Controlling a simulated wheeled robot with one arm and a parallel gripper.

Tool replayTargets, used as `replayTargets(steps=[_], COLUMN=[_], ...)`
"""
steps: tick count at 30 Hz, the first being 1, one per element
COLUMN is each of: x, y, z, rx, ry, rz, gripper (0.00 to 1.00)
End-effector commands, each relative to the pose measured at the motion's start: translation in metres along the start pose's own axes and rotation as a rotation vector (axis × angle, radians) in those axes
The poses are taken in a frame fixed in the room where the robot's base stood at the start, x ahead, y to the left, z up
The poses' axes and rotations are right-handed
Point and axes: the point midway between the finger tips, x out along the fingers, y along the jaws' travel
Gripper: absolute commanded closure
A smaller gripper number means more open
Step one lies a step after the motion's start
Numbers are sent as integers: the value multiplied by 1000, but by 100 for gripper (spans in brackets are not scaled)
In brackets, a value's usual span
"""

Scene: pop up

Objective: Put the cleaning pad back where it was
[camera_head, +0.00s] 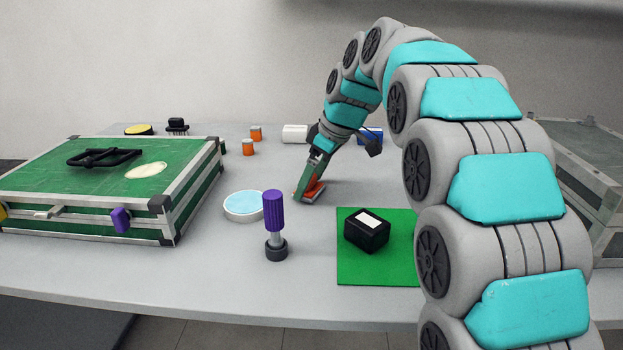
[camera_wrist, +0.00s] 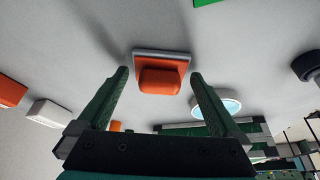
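The cleaning pad is most likely the orange block on a thin grey base (camera_head: 316,188) that rests on the table right of the round blue-topped dish. It also shows in the wrist view as an orange block (camera_wrist: 160,78) with a grey edge, between and just beyond the fingertips. My gripper (camera_head: 308,190) points down at the pad and partly hides it in the head view. In the wrist view my gripper (camera_wrist: 160,73) is open, with a visible gap between each finger and the orange block.
A green case (camera_head: 80,180) stands at left. The blue-topped dish (camera_head: 244,205) and a purple-handled tool (camera_head: 274,215) are nearby. A green mat (camera_head: 365,265) bears a black box (camera_head: 367,232). A white cylinder (camera_head: 294,134) and orange pieces (camera_head: 248,147) lie behind.

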Motion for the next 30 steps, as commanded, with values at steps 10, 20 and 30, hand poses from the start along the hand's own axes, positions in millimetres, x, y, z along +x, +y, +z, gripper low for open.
replayTargets(steps=[10,20,30], x=[-21,-75,-114], y=[1,1,0], z=[-2,-2,-2], rx=[-2,-2,-1], ry=[3,3,0], rz=[4,4,0], gripper=[0,0,0])
